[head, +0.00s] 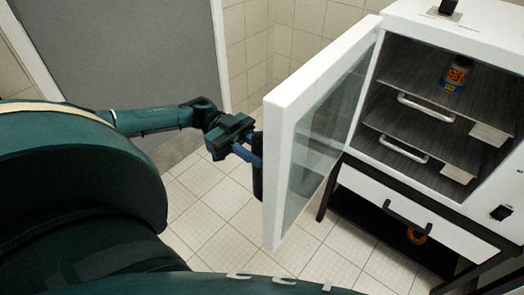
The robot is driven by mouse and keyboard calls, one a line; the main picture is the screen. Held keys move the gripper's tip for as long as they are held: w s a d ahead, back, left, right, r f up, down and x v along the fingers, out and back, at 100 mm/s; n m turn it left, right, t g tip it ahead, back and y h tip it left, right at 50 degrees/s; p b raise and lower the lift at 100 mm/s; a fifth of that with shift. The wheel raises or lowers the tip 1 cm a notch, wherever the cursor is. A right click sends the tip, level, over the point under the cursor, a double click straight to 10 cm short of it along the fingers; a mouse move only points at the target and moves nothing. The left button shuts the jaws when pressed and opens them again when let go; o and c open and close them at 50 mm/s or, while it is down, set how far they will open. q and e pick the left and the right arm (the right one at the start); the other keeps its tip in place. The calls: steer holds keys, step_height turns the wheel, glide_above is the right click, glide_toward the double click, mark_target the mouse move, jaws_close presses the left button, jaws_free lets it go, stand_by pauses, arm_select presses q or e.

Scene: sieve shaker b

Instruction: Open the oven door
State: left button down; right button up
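The oven door (283,150) has a white frame and a glass pane. It stands swung wide open toward the left, and the oven's inside (420,110) is exposed. A dark handle (257,180) is on the door's outer face. My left gripper (254,158) is at this handle, with a blue finger reaching up to it. The view does not show clearly whether the fingers are closed around the handle. My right gripper is not in view.
Inside the oven are shelves with white handles (403,149) and a blue-and-orange jar (456,75) on the top shelf. A grey panel (130,60) stands at left; tiled floor (205,200) is clear.

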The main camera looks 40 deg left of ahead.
arm_select(q)
steer(key=shift+w+a, duration=0.1)
steer(key=shift+a, duration=0.9)
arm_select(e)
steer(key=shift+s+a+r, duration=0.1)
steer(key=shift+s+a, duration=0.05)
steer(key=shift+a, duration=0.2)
arm_select(q)
steer(key=c, duration=1.3)
jaws_free()
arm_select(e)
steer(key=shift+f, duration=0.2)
arm_select(q)
steer(key=shift+w, duration=0.1)
steer(key=a+b, duration=0.1)
steer(key=a, duration=0.3)
steer(key=a+b, duration=0.1)
steer(key=a, duration=0.3)
steer(key=w+a+b, duration=0.1)
steer(key=a, duration=0.4)
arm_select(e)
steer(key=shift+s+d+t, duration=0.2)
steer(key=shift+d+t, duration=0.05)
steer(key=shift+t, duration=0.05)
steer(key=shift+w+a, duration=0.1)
